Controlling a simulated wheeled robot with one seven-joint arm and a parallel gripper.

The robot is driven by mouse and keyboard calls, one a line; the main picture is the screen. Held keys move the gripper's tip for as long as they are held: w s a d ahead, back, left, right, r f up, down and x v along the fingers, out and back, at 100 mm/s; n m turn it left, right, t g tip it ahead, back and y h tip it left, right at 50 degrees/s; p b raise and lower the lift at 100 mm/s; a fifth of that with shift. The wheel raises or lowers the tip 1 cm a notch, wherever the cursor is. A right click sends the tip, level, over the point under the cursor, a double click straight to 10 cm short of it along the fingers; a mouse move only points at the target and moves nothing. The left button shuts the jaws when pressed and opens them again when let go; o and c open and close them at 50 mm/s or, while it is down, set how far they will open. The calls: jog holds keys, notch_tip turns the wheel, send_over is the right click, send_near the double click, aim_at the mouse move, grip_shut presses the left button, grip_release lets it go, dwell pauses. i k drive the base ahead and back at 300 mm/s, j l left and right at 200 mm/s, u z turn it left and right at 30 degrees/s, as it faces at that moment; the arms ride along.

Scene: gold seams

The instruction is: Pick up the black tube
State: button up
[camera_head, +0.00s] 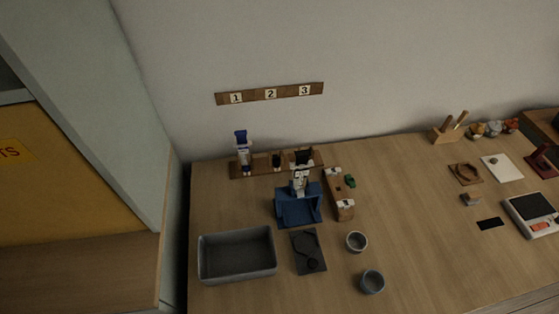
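Below a wall strip numbered 1, 2, 3, a narrow wooden rack (262,170) stands at the back of the table. A small black piece (277,160) stands in its middle. A larger black piece (303,157) stands at its right end, its lower part overlapped by a white and dark part (299,181) above a blue stand (298,208). Either could be the black tube; I cannot tell which. A blue-topped white tube (242,153) stands upright at the rack's left. My gripper is not in view.
A grey bin (236,255), a dark tray (308,251) and two grey cups (356,241) (372,281) stand in front. A wooden block (339,194) with white ends and a green piece (349,181) stand right of the blue stand. The table centre-right is clear.

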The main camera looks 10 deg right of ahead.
aim_at(300, 173)
jog(key=k+j+u, duration=0.1)
jog(key=j, duration=0.35)
jog(key=k+j+u, duration=0.15)
jog(key=j, duration=0.3)
jog(key=k+j+u, duration=0.1)
jog(key=j, duration=0.4)
jog(key=j+u, duration=0.1)
jog(key=j, duration=0.4)
jog(key=k, duration=0.05)
